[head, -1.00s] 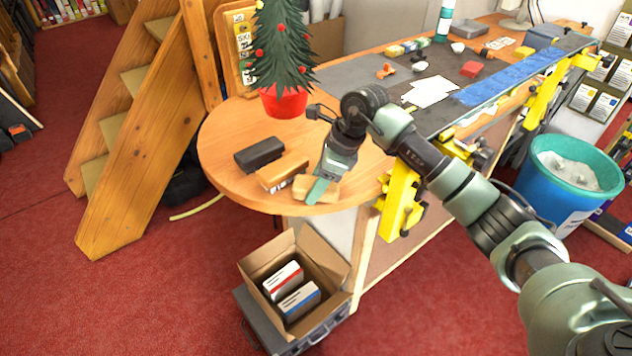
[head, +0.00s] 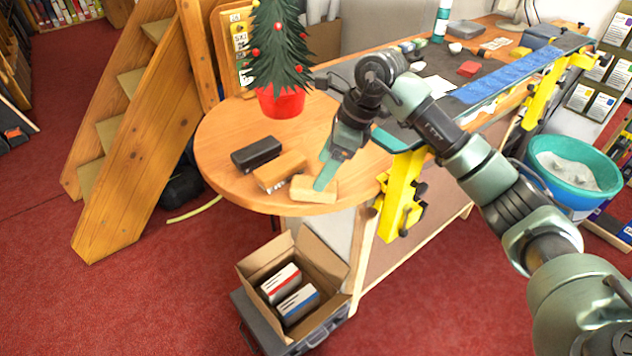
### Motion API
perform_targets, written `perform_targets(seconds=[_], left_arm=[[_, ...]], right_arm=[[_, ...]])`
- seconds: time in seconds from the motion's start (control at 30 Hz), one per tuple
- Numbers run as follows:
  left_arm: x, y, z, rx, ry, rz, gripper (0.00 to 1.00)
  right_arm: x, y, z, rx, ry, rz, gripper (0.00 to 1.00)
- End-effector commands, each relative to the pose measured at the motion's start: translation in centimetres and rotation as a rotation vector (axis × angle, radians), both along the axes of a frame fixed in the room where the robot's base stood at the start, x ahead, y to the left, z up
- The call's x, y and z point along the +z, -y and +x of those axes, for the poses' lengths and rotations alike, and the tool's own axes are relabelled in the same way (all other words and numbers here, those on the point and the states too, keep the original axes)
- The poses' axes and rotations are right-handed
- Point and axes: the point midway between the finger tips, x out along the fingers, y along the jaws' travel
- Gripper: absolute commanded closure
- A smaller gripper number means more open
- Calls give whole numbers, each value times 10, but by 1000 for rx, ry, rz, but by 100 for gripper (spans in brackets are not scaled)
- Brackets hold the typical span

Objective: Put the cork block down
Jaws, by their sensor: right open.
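The cork block (head: 304,190), a small tan block, lies on the round wooden end of the bench, close to its front edge. My right gripper (head: 325,182) is open just above and behind the block. One green finger crosses in front of part of the block's top in the picture. I cannot tell whether that finger touches it. The other finger is mostly hidden. My left gripper is out of view.
An orange-brown block (head: 280,171) and a black case (head: 256,154) lie close left of the cork block. A small tree in a red pot (head: 281,103) stands behind. Yellow clamps (head: 402,190) stand right.

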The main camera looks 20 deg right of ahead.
Motion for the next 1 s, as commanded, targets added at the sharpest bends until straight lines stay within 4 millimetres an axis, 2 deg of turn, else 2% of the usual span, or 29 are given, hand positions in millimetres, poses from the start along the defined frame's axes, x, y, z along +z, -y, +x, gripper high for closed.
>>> perform_targets(seconds=[0.2, 0.33, 1.0], left_arm=[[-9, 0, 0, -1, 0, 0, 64], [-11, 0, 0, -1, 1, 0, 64], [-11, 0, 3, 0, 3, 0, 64]], right_arm=[[37, 15, -6, -1, 3, -1, 28], [49, 19, -8, 0, 1, 0, 28], [54, 20, -9, 0, 0, 0, 28]])
